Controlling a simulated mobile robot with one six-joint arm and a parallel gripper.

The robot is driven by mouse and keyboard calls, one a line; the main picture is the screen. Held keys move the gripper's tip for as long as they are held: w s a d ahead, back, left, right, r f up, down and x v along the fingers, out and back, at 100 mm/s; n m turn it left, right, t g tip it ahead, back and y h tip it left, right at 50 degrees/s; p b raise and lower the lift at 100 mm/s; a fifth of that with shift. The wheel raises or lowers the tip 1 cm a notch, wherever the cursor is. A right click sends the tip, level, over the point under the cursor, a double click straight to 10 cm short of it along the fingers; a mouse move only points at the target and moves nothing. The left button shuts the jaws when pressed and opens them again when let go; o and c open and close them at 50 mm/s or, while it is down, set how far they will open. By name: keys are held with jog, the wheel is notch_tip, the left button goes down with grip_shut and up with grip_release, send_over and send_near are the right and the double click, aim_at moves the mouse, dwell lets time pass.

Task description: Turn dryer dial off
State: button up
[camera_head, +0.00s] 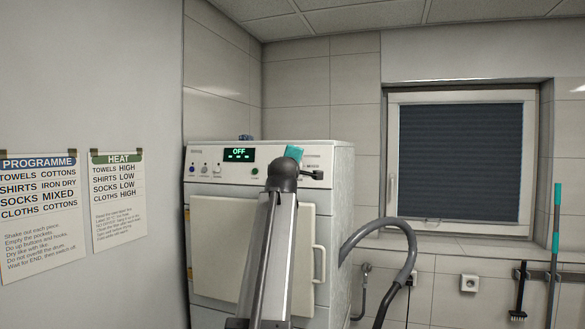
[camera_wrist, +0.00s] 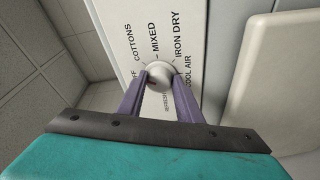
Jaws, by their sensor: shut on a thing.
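In the wrist view the round pale dial (camera_wrist: 158,70) sits among printed labels: COTTONS, MIXED, IRON DRY, COOL AIR, REFRESH and a partly hidden label ending in F. My gripper (camera_wrist: 160,81) has its two purple fingers on either side of the dial and is shut on it. A small dark mark shows on the dial near the fingers; its exact pointing is hard to tell. In the head view my arm hides the dial.
The dryer door (camera_head: 235,240) is shut, with a white handle (camera_head: 319,263) on its right. A grey hose (camera_head: 385,226) curves beside the machine. Two posters, PROGRAMME (camera_head: 40,215) and HEAT (camera_head: 118,200), hang on the left wall. A window (camera_head: 460,160) is at the right.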

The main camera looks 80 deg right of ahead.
jog(key=shift+s+d+r+n+t+y+b, duration=0.15)
jog(key=shift+n+y+b, duration=0.1)
jog(key=shift+n, duration=0.6)
jog(key=shift+w+a+r+n+t+y+b, duration=0.15)
jog(key=shift+n+b, duration=0.1)
jog(key=shift+n, duration=0.65)
jog(key=shift+s+d+r+n+t+y+b, duration=0.15)
jog(key=shift+n+y+b, duration=0.1)
jog(key=shift+n, duration=0.6)
jog(key=o, duration=1)
jog(key=shift+f, duration=0.2)
jog(key=shift+o, duration=0.2)
jog(key=s+a+r+p, duration=0.1)
jog(key=a, duration=1.2)
jog(key=shift+s+a+r, duration=0.15)
jog(key=shift+a+r, duration=0.2)
jog(key=shift+r, duration=0.05)
